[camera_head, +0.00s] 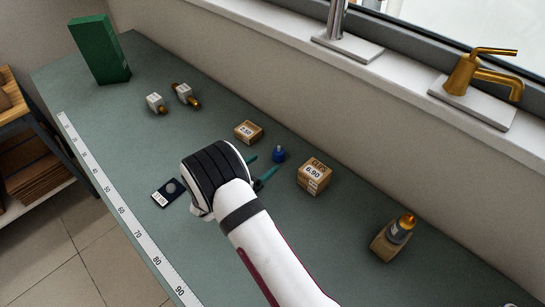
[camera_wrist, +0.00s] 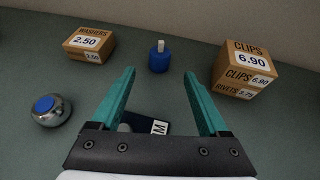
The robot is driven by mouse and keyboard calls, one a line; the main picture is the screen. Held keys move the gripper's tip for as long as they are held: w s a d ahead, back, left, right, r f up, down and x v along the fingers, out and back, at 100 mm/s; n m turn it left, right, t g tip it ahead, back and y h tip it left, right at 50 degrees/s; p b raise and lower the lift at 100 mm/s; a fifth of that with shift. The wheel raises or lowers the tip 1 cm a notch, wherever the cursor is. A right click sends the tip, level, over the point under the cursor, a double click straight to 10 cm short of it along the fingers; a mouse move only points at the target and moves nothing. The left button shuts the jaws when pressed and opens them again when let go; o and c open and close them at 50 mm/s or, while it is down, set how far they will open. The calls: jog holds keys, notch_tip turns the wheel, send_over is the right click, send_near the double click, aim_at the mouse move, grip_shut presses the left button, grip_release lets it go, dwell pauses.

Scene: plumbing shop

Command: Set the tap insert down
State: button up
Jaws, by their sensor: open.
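A small blue cylinder with a white stem, which looks like the tap insert, stands upright on the green bench (camera_head: 278,155). In the wrist view the blue insert (camera_wrist: 158,61) is centred beyond my fingertips. My gripper (camera_head: 261,168) is open, with nothing between its teal fingers. In the wrist view my gripper (camera_wrist: 159,76) points towards the insert, apparently without touching it. A dark label card (camera_head: 167,193) with a grey round piece on it lies left of my gripper; part of the card (camera_wrist: 150,127) shows between the fingers.
A washers box (camera_head: 248,131) stands left of the insert, a clips box (camera_head: 314,175) right. A round metal piece with a blue top (camera_wrist: 51,110) is at left. Two fittings (camera_head: 156,103) (camera_head: 184,93) and a green box (camera_head: 98,50) stand farther back.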

jog(key=shift+v, duration=1)
jog(key=s+d+r+m+g+h, duration=0.1)
jog(key=s+d+r+m+g, duration=0.3)
jog(key=s+d+r+m, duration=0.3)
jog(key=s+d+r+m+g+h, duration=0.1)
jog(key=s+d+r+m+g, duration=0.45)
jog(key=d+m, duration=0.4)
jog(key=s+r+m+g+y, duration=0.25)
jog(key=s+m, duration=0.25)
jog(key=s, duration=0.3)
jog(key=s+r+m+g+y, duration=0.1)
jog(key=s+r+m+y, duration=0.15)
jog(key=s+m, duration=0.45)
jog(key=s+a+m+t+y, duration=0.1)
jog(key=s+a+m+y, duration=0.5)
jog(key=s, duration=0.2)
jog(key=shift+a+t, duration=0.3)
jog(key=shift+s, duration=0.15)
